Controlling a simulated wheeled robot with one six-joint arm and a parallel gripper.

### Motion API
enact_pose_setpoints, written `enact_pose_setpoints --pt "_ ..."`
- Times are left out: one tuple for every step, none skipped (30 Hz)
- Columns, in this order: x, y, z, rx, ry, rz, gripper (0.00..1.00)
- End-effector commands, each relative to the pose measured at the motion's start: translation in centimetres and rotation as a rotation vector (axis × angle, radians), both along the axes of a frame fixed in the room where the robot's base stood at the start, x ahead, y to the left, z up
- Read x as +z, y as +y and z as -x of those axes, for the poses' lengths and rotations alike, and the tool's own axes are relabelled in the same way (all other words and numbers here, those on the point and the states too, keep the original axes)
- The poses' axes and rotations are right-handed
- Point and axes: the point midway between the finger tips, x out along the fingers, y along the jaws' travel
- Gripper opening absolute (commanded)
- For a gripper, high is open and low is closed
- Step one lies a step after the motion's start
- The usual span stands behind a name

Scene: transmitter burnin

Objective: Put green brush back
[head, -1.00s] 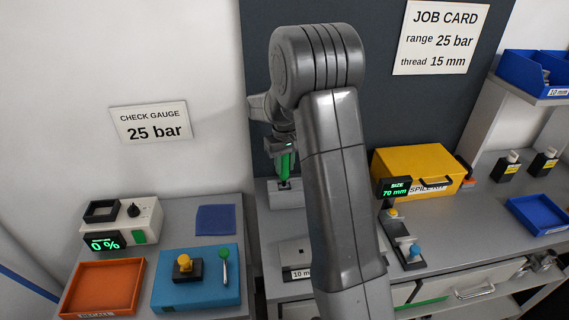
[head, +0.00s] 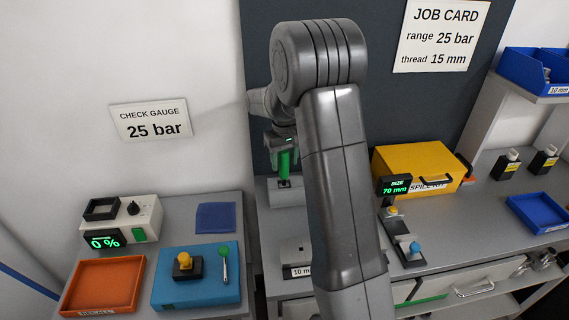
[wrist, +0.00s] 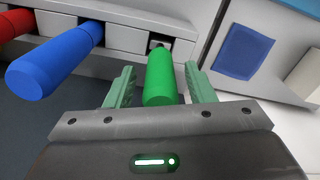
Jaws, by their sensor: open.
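The green brush (wrist: 162,78) points toward the wrist camera, its far end at a slot in the light grey rack (wrist: 130,35). My gripper (wrist: 160,85) is open, with one pale green finger on each side of the handle and a visible gap at both sides. In the head view the green brush (head: 285,163) stands upright at the grey rack (head: 289,198), below my gripper (head: 283,150). How deep the brush sits in the slot is hard to tell.
A blue handle (wrist: 55,62) and a red handle (wrist: 14,24) stick out of the rack beside the green one. A blue tool board (head: 197,292) and an orange tray (head: 103,285) lie at left. A yellow case (head: 415,165) stands right of my arm.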

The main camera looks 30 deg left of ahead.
Motion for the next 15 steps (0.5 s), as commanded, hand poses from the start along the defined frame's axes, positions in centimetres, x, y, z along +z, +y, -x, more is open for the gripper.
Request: enact_pose_setpoints --pt "0.8 0.1 -0.1 0.0 -0.004 -0.005 0.49" --pt "1.4 0.0 -0.1 0.0 -0.004 -0.005 0.49" --pt "2.3 0.0 0.0 0.0 -0.005 -0.005 0.49" --pt "3.0 0.0 0.0 0.0 -0.005 -0.005 0.49" --pt "3.7 0.0 0.0 0.0 -0.004 -0.005 0.49" --pt "4.6 0.0 0.0 0.0 -0.005 -0.005 0.49" --pt "5.2 0.0 0.0 0.0 -0.004 -0.005 0.49" --pt "5.9 0.0 0.0 0.0 -0.004 -0.005 0.49" --pt "6.7 0.0 0.0 0.0 -0.004 -0.005 0.49" --pt "7.3 0.0 0.0 0.0 -0.003 -0.004 0.49" --pt "7.9 0.0 0.0 0.0 -0.004 -0.005 0.49" --pt "8.5 -0.1 0.0 0.0 -0.003 -0.003 0.49" --pt "8.9 -0.1 0.0 0.0 -0.002 -0.003 0.49" --pt "9.3 -0.1 0.0 0.0 -0.002 -0.003 0.49" --pt "9.8 -0.1 0.0 0.0 -0.002 -0.003 0.49"
